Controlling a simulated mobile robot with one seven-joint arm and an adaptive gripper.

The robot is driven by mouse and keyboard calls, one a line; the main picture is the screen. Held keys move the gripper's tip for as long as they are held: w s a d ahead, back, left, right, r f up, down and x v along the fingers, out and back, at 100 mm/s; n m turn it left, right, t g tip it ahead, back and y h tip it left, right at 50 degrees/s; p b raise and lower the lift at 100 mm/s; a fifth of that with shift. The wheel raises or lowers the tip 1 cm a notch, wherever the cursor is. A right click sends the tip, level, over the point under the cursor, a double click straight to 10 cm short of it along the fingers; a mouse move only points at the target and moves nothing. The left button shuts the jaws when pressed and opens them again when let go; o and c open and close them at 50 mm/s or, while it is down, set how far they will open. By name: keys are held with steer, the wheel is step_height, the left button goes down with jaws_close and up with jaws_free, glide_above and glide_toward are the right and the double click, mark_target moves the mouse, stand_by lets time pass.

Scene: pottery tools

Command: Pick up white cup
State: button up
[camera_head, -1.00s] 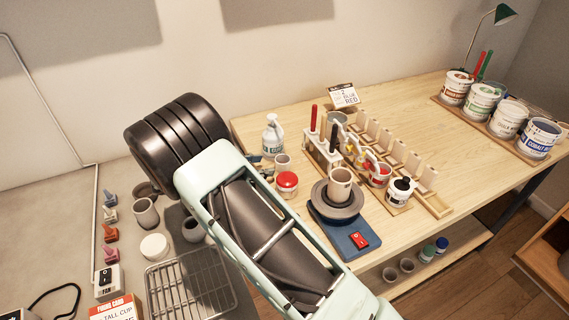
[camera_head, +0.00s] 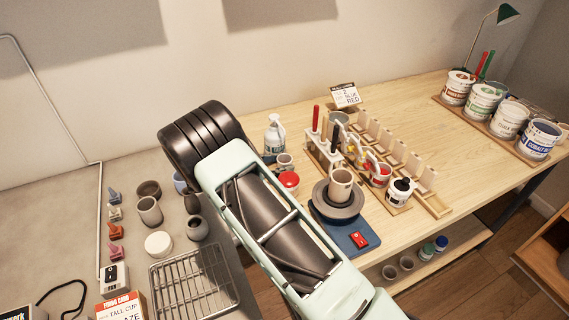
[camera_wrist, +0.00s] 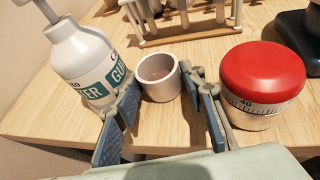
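A small, pale grey-white cup (camera_wrist: 160,80) stands upright on the wooden table in the wrist view, its open top facing up. My gripper (camera_wrist: 168,108) is open, with one blue-padded finger on each side of the cup's near part. The left finger looks very close to the cup and the bottle; I cannot tell whether it touches either. In the head view the cup (camera_head: 285,161) shows just beyond my arm, and my gripper is mostly hidden behind it.
A white pump bottle (camera_wrist: 82,62) stands close left of the cup, and a red-topped timer (camera_wrist: 262,84) close right. A tool rack (camera_wrist: 175,22) is behind. A banding wheel (camera_head: 337,205) with another cup (camera_head: 341,184) stands farther right.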

steer(key=c, duration=0.7)
